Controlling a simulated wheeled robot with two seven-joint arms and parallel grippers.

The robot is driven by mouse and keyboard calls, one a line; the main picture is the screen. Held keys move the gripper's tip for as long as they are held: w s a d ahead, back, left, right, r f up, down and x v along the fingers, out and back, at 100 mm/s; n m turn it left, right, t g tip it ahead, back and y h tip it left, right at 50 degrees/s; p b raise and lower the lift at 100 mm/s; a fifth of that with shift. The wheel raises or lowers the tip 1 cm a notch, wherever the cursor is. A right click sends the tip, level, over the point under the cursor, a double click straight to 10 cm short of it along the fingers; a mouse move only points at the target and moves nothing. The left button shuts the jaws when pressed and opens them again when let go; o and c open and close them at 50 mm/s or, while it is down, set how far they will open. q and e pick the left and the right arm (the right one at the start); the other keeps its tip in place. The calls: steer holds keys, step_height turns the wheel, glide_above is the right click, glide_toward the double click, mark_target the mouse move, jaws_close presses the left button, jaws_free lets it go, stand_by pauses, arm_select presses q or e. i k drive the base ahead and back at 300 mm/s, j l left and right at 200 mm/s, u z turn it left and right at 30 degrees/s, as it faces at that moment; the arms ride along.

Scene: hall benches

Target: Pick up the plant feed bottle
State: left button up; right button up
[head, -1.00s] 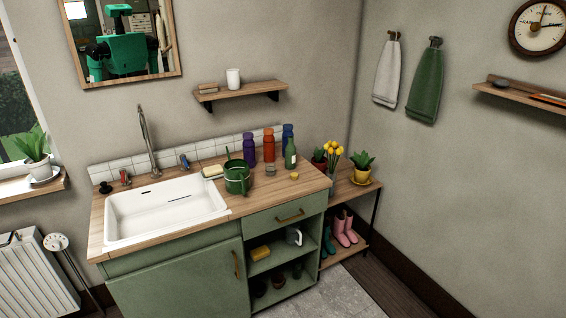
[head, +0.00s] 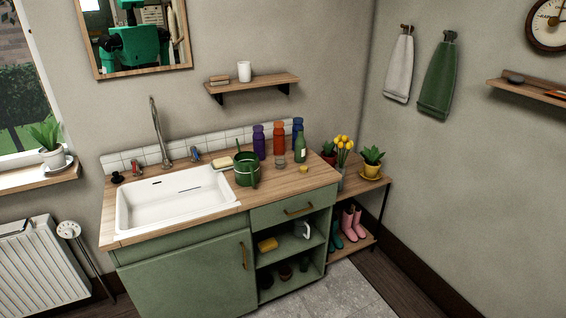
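A small green bottle (head: 300,150) with a narrow neck stands upright at the right rear of the wooden counter (head: 270,196). I take it for the plant feed bottle, but its label is too small to read. Neither of my grippers is in view.
A green watering can (head: 247,172), a clear glass (head: 281,160) and a small yellow item (head: 304,169) stand near the bottles. The white sink (head: 175,203) fills the counter's left. A low side table (head: 362,186) with plants adjoins on the right. The counter's front right is clear.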

mark_target(300, 143)
steer(key=i+l+u, duration=0.2)
steer(key=i+l, duration=0.25)
steer(key=i+l+u, duration=0.15)
steer(key=i+l, duration=0.3)
steer(key=l, duration=0.1)
